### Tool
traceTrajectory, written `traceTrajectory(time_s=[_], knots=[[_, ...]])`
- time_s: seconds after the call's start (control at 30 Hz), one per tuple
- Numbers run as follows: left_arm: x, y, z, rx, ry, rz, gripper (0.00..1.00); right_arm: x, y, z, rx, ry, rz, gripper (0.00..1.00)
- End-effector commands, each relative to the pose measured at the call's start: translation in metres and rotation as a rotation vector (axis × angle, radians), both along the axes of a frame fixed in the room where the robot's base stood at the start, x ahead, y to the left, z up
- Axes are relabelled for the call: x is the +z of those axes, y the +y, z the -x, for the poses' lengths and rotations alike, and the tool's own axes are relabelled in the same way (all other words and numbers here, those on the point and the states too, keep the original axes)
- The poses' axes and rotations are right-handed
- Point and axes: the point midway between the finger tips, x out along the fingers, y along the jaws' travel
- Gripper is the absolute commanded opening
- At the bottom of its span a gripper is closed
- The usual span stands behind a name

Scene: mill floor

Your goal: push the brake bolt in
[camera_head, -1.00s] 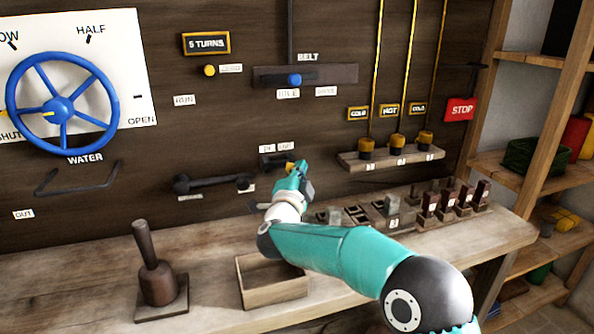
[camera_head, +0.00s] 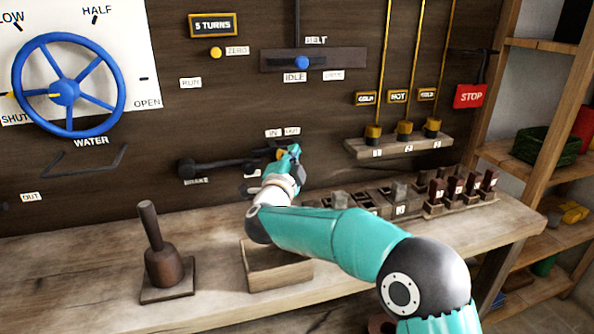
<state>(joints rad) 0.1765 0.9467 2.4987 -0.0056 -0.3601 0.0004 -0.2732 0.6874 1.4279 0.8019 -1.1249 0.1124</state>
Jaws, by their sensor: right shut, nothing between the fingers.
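The brake bolt is a small dark bolt on the wall panel with a yellow knob (camera_head: 282,155). The knob sits just below and between the IN label (camera_head: 272,132) and the OUT label (camera_head: 292,131). My right gripper (camera_head: 293,152) is shut and empty, at the right side of the knob. It appears to touch the knob, but the contact is partly hidden by the fingers. The dark brake lever (camera_head: 215,168) lies roughly level to the left, its right end near the bolt. My left gripper is not in view.
A wooden box (camera_head: 278,272) stands on the bench under my right arm. A dark mallet-like tool (camera_head: 163,262) stands to its left. Weights and blocks (camera_head: 455,190) line the bench at right. A shelf with three yellow-topped rods (camera_head: 400,146) is right of my gripper.

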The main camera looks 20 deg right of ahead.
Motion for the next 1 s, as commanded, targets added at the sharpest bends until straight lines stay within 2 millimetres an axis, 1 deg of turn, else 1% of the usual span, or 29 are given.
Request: traceTrajectory(time_s=[0.03, 0.1, 0.17, 0.3, 0.4, 0.53, 0.7, 1.0], knots=[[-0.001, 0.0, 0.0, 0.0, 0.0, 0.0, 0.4, 0.005, -0.01, 0.002, -0.006, -0.005, -0.002, 0.0], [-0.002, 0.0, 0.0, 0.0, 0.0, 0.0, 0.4, 0.012, -0.023, 0.004, -0.009, -0.008, -0.002, 0.0], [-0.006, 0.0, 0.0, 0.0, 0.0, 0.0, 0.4, 0.007, -0.014, 0.016, -0.003, -0.004, -0.001, 0.0], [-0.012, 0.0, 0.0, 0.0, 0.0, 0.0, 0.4, 0.003, 0.001, 0.043, -0.006, -0.006, -0.001, 0.0], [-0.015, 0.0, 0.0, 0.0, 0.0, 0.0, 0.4, 0.001, 0.012, 0.06, -0.008, -0.007, -0.001, 0.0], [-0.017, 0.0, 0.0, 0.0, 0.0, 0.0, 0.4, -0.001, 0.023, 0.076, -0.007, -0.007, -0.001, 0.0], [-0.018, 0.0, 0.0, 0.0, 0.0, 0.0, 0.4, -0.003, 0.03, 0.086, -0.008, -0.008, -0.003, 0.0], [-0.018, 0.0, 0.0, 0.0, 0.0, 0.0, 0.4, -0.003, 0.032, 0.088, -0.006, -0.008, -0.002, 0.0]])
